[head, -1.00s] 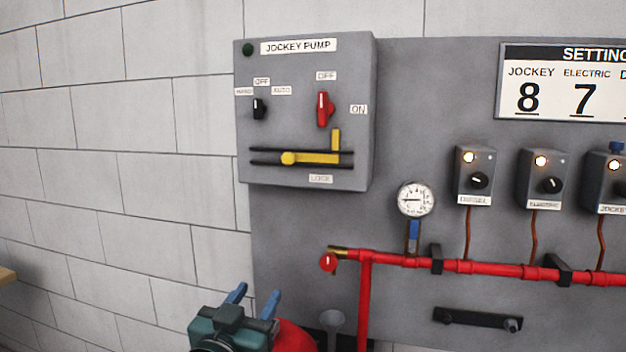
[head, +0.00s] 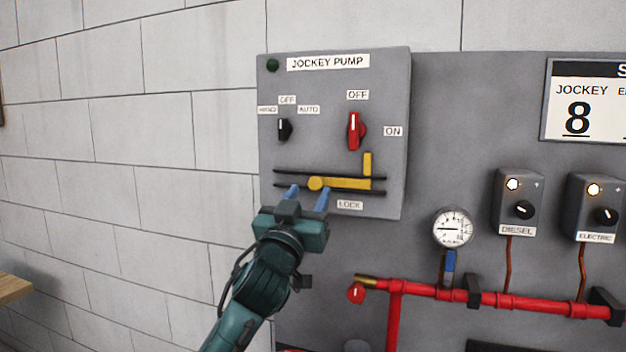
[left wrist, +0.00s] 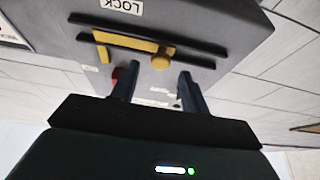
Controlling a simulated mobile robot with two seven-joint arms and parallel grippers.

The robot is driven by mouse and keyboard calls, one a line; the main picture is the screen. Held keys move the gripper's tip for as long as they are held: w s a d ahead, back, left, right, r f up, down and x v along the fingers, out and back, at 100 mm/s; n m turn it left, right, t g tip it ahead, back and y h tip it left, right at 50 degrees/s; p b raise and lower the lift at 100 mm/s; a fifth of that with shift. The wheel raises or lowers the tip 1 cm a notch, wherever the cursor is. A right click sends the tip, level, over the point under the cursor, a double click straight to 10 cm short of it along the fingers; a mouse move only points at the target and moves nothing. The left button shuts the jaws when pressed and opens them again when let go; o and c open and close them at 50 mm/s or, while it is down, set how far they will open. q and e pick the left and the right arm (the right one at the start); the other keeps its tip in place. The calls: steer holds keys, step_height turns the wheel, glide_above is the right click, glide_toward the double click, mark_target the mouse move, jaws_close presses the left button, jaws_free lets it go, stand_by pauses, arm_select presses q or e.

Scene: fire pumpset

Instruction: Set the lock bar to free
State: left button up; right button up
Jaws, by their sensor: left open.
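The yellow lock bar (head: 345,184) lies between two black rails on the grey jockey pump box, above the LOCK label (head: 350,205). It has a round knob (head: 316,183) at its left end and an upright tab (head: 367,163) at its right. My left gripper (head: 307,192) is open, its blue fingers pointing up at the box just below the knob. The left wrist view shows the knob (left wrist: 161,60) beyond and between the open fingers (left wrist: 158,85), with no visible contact. The right gripper is not in view.
The red OFF/ON handle (head: 355,131) and black selector (head: 284,129) sit above the bar. A gauge (head: 453,228), red pipe (head: 450,293) and switch boxes (head: 518,203) are to the right. The block wall at left is clear.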

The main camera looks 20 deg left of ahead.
mark_target(314, 185)
arm_select(q)
steer(key=shift+p+x, duration=0.3)
steer(key=shift+x, duration=1.45)
steer(key=shift+c, duration=0.5)
jaws_close()
